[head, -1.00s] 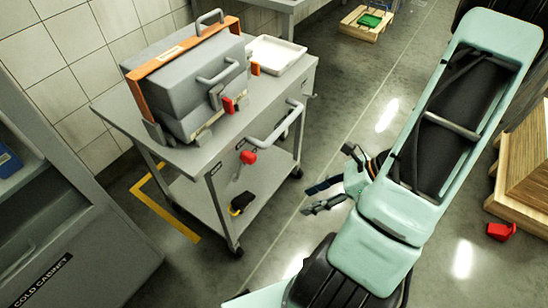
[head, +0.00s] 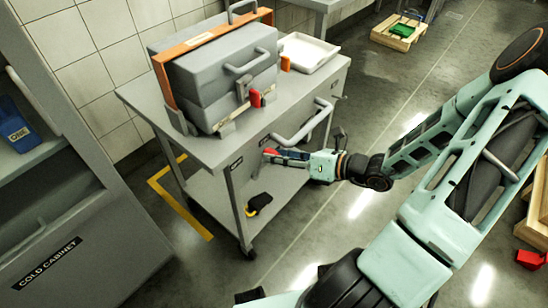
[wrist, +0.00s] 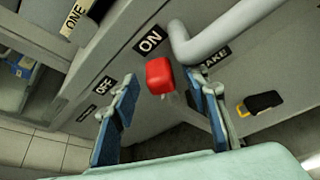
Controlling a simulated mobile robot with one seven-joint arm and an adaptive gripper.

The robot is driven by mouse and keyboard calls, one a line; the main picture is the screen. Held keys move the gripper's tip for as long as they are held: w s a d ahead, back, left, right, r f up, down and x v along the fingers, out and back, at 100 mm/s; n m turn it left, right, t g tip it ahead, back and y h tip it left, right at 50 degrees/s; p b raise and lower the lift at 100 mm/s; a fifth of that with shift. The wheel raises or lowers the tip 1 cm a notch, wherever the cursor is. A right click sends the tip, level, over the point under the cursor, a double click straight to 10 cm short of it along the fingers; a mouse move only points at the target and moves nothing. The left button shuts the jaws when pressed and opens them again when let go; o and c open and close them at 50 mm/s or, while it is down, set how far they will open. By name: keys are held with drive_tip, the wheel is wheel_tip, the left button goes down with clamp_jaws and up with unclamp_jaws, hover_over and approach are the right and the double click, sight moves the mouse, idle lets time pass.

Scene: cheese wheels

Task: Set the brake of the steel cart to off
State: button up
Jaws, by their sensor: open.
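The steel cart (head: 205,148) stands left of centre in the head view. Its brake has a red knob (wrist: 160,75) on the front panel, under the ON label (wrist: 150,39) in the wrist view. The OFF label (wrist: 104,84) is to the left, and a partly hidden label ending in AKE (wrist: 216,56) is to the right. My gripper (wrist: 163,92) is open, with one blue finger on each side of the red knob. In the head view my gripper (head: 284,157) is at the cart's front, and the red knob is partly hidden by it.
A grey case (head: 213,70) with an orange strap and a white tray (head: 308,52) sit on the cart top. The cart's handle (head: 300,125) is close to my gripper. A black and yellow item (head: 258,203) is on the lower shelf. A cold cabinet (head: 75,235) stands left.

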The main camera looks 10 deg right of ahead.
drive_tip(key=shift+x, duration=0.9)
drive_tip(key=shift+c, duration=0.3)
clamp_jaws()
